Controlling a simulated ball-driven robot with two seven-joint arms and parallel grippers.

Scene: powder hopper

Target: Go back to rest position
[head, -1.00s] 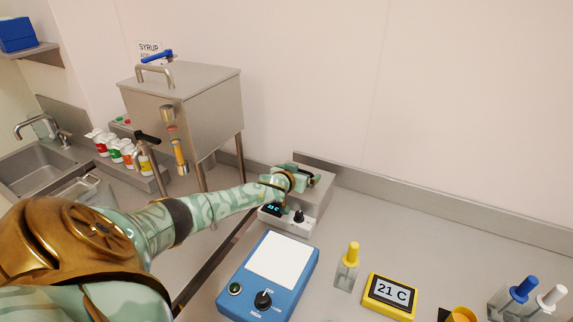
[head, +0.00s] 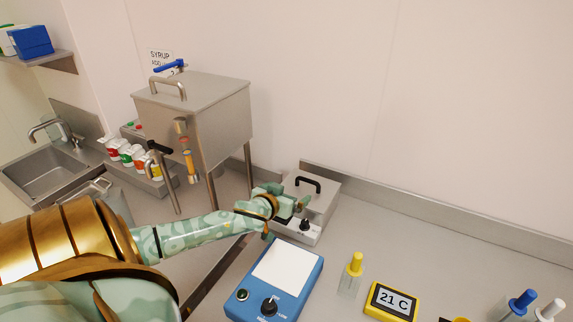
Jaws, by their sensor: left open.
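My left gripper (head: 287,218) reaches in from the left and stands just in front of a steel box with a black lid handle (head: 308,184). Its jaws are open, and I see nothing held between them. The gripper and forearm partly cover the front of the box and its control panel with a black knob (head: 305,224). My right gripper is not in view.
A steel syrup hopper (head: 205,115) on legs stands behind my left arm. A blue device (head: 275,280), a yellow-capped bottle (head: 352,275) and a yellow 21 C display (head: 391,301) sit on the counter. A sink (head: 50,170) is at the far left.

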